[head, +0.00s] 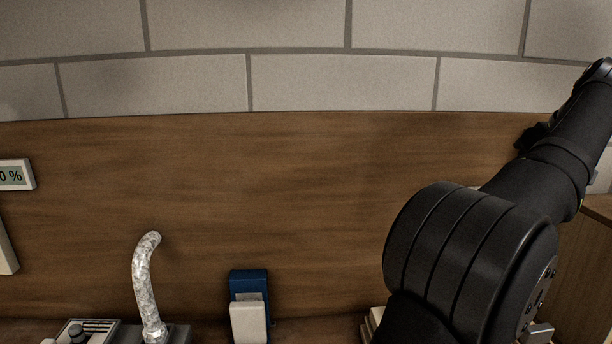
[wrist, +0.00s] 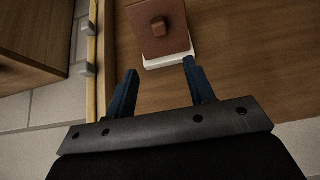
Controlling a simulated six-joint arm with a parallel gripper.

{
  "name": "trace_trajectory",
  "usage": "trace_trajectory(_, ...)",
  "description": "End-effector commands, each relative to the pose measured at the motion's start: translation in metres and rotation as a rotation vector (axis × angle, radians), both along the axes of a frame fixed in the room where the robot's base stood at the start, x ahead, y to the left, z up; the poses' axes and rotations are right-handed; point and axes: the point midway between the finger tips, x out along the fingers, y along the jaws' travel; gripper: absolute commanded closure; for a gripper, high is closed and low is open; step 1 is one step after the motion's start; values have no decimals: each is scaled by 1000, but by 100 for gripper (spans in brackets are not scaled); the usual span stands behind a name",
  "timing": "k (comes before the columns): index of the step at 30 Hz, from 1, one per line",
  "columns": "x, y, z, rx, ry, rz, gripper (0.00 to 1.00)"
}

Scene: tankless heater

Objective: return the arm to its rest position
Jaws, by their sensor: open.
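My gripper (wrist: 158,82) shows in the wrist view with its two blue fingers spread apart and nothing between them. Beyond the fingertips is a brown square plate with a small knob (wrist: 159,32), set on a white base (wrist: 171,60) against a wooden surface. The gripper looks apart from it, though the exact gap is hard to judge. In the head view my black arm fills the right side and reaches to the upper right edge; the gripper itself is out of that view.
In the head view, a silvery flexible duct (head: 145,285), a blue-and-white holder (head: 249,305) and a small percent display (head: 15,174) stand by the wooden panel (head: 290,190). A wooden cabinet (wrist: 35,45) is at the wrist view's upper left. The panel's middle is clear.

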Motion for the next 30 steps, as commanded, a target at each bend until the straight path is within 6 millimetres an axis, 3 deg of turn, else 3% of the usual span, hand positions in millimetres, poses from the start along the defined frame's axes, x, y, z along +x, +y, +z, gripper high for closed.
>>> trace_trajectory(18, 68, 1, -101, 3, 4, 3, 51)
trace_trajectory(24, 82, 0, -123, 2, 4, 2, 51)
trace_trajectory(30, 87, 0, -131, 2, 4, 2, 51)
